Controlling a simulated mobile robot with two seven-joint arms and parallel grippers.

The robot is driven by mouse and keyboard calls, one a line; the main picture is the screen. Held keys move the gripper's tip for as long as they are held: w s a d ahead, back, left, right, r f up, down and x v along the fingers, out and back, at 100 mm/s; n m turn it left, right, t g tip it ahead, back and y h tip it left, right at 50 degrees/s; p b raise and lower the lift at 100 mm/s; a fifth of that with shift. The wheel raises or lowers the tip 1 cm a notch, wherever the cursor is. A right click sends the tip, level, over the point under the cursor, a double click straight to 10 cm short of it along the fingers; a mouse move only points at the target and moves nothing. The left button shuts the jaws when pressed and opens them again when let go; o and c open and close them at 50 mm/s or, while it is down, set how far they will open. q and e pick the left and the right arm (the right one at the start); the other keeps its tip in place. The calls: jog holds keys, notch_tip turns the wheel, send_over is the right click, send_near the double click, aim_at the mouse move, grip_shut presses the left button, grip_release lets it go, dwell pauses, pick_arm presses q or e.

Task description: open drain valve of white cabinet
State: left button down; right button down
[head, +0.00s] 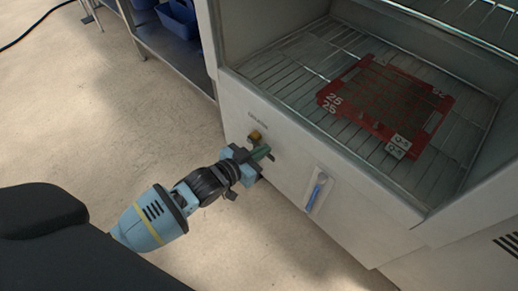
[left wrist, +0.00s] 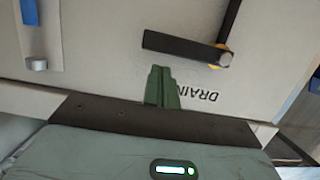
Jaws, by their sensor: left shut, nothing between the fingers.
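The white cabinet (head: 300,170) fills the right of the head view, its front face turned toward me. The drain valve sits low on that face: a brass-coloured body (head: 254,136) and, in the left wrist view, a black lever (left wrist: 180,47) lying roughly parallel to the DRAIN lettering (left wrist: 208,94). My left gripper (head: 264,153) is at the valve, its green fingers (left wrist: 161,86) shut and empty. In the left wrist view a small gap shows between the fingertips and the lever; I cannot tell the depth. My right gripper is not in view.
A blue-striped sight gauge (head: 318,190) stands on the cabinet front, right of the valve. Inside the open cabinet a red tray (head: 350,110) lies on a wire shelf (head: 290,75). A metal rack (head: 175,55) with blue bins (head: 180,18) stands behind.

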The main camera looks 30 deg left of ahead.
pick_arm(q)
jog(key=shift+f, duration=0.4)
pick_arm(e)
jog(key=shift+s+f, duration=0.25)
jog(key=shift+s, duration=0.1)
